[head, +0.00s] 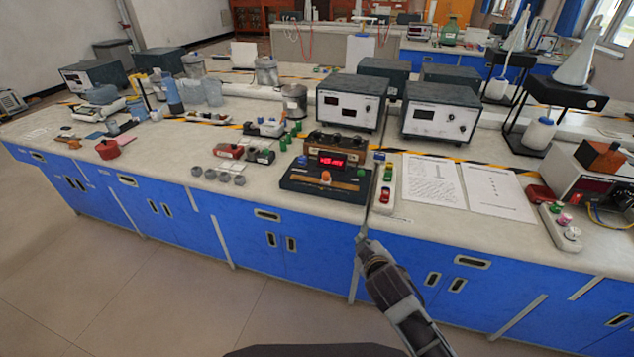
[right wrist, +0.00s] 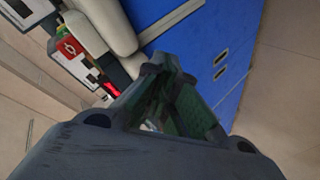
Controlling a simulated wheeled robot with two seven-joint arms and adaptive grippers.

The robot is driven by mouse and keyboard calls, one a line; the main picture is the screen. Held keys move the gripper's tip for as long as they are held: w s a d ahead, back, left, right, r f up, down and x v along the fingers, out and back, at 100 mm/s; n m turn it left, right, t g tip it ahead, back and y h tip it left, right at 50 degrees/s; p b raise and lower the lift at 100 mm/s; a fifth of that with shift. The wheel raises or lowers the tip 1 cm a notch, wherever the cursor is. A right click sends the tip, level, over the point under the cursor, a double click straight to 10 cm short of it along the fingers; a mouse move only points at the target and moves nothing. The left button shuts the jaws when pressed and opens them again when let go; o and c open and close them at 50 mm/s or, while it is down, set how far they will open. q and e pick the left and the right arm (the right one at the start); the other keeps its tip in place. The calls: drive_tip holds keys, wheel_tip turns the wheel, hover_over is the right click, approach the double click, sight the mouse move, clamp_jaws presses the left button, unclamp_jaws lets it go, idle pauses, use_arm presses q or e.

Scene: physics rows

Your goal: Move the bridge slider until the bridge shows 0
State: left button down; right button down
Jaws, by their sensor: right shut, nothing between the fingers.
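The bridge (head: 326,176) is a dark board on the bench with a lit red display (head: 327,161). The display shows digits that are too small to read surely. An orange slider knob (head: 326,177) sits near the middle of the board's front strip. My right gripper (head: 362,238) is shut and empty, in front of the bench edge, to the right of and nearer than the bridge, not touching it. In the right wrist view the closed fingers (right wrist: 165,75) point toward the blue cabinet front. My left gripper is not in view.
A white strip with green and red parts (head: 385,190) lies right of the bridge. Paper sheets (head: 432,180) lie further right. Several round grey weights (head: 218,176) and small boxes (head: 230,151) stand left. Two metered instruments (head: 350,103) stand behind. Blue cabinets (head: 270,232) form the bench front.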

drive_tip(key=w+a+r+n+t+y, duration=0.3)
drive_tip(key=w+a+r+n+y, duration=0.4)
drive_tip(key=a+n, duration=0.5)
drive_tip(key=shift+w+r+n+t+y, duration=0.15)
drive_tip(key=shift+w+n+t+y, duration=0.35)
drive_tip(key=shift+w+n, duration=0.85)
drive_tip(key=shift+a, duration=0.1)
drive_tip(key=shift+w, duration=0.1)
